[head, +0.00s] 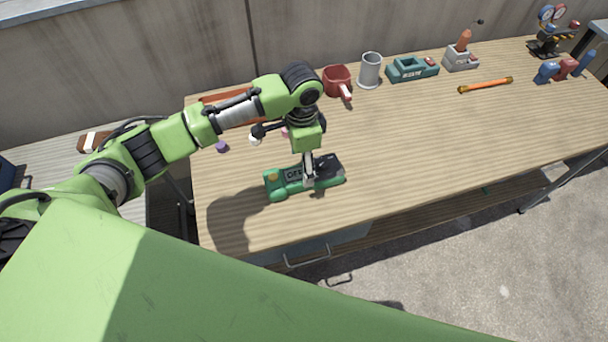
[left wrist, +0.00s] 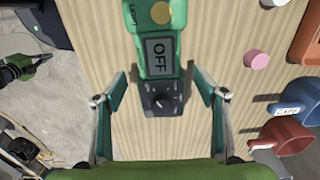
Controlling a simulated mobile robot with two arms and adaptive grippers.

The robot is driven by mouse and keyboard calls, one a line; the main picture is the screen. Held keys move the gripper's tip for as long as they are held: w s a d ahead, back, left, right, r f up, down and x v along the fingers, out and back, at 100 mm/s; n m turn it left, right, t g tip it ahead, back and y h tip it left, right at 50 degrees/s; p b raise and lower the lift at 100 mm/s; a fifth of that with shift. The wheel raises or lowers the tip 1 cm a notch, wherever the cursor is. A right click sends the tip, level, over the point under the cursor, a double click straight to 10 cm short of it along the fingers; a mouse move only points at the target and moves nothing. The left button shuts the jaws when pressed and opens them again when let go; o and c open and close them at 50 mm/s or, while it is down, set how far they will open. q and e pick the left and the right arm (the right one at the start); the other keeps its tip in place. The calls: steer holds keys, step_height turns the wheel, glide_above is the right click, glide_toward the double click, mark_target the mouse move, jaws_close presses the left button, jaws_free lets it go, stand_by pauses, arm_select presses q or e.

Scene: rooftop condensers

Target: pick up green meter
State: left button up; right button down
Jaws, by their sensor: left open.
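The green meter (head: 275,184) lies on the wooden workbench near its front edge. In the left wrist view the meter (left wrist: 158,52) shows a grey display reading OFF, a yellow button and a dark dial end. My left gripper (head: 308,178) is directly over the meter, pointing down. In the left wrist view the left gripper (left wrist: 162,92) is open, with one finger on each side of the dial end and visible gaps between. A green and black part at that view's left edge looks like my right gripper (left wrist: 30,66); its jaws are unclear.
Behind stand a red mug (head: 336,80), a grey mug (head: 370,70), a teal labelled device (head: 412,68) and a grey device (head: 460,58). An orange bar (head: 485,85) lies to the right. A pink cylinder (left wrist: 257,59) is near the meter. The bench (head: 430,135) right of the meter is clear.

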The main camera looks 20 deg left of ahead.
arm_select(q)
steer(key=f, duration=0.2)
steer(key=f+p, duration=0.1)
steer(key=f, duration=0.2)
steer(key=shift+w+d, duration=0.15)
steer(key=shift+d, duration=0.05)
steer(key=c, duration=1.5)
steer(key=shift+c, duration=0.5)
steer(key=shift+r, duration=0.1)
